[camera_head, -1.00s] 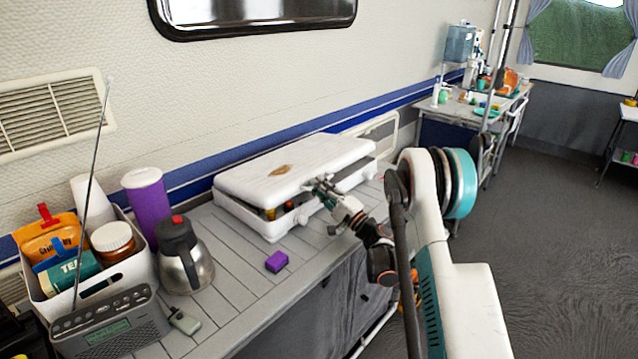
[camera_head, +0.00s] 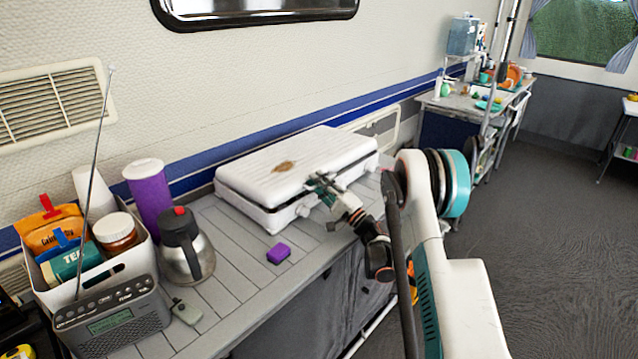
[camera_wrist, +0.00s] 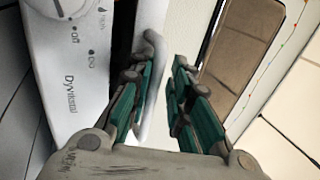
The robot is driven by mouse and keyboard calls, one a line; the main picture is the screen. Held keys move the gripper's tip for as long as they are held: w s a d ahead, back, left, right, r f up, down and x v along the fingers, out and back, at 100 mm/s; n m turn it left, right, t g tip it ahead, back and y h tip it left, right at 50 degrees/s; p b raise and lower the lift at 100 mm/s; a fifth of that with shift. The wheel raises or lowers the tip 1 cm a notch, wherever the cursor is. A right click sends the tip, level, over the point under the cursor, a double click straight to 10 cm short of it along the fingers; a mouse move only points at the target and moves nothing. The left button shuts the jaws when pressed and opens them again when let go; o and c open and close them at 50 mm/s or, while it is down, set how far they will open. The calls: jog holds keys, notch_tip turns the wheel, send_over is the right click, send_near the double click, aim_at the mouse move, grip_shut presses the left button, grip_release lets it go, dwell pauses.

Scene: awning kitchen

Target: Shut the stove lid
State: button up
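The white stove (camera_head: 262,217) stands on the grey slatted counter. Its white lid (camera_head: 325,152), with a brown mark on top, lies low over the base, almost level. In the wrist view a dark strip separates the front panel (camera_wrist: 75,75) from the lid (camera_wrist: 150,15), so I cannot tell whether it is fully shut. My gripper (camera_head: 318,186) is at the lid's front edge. In the wrist view my gripper (camera_wrist: 162,98) has its fingers apart, with the white lid handle (camera_wrist: 155,75) beside the left finger; contact is unclear.
A purple block (camera_head: 278,254) lies in front of the stove. A steel kettle (camera_head: 186,250), a purple canister (camera_head: 148,200), a filled white bin (camera_head: 128,262) and a radio (camera_head: 112,322) stand at left. The counter between kettle and stove is clear.

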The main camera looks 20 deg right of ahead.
jog(key=shift+d, duration=0.2)
jog(key=shift+s+d, duration=0.1)
jog(key=shift+s, duration=0.05)
jog(key=v, duration=1.1)
jog(key=shift+s+d+f, duration=0.15)
jog(key=shift+s+f, duration=0.05)
jog(key=shift+s, duration=0.05)
jog(key=shift+w+r, duration=0.1)
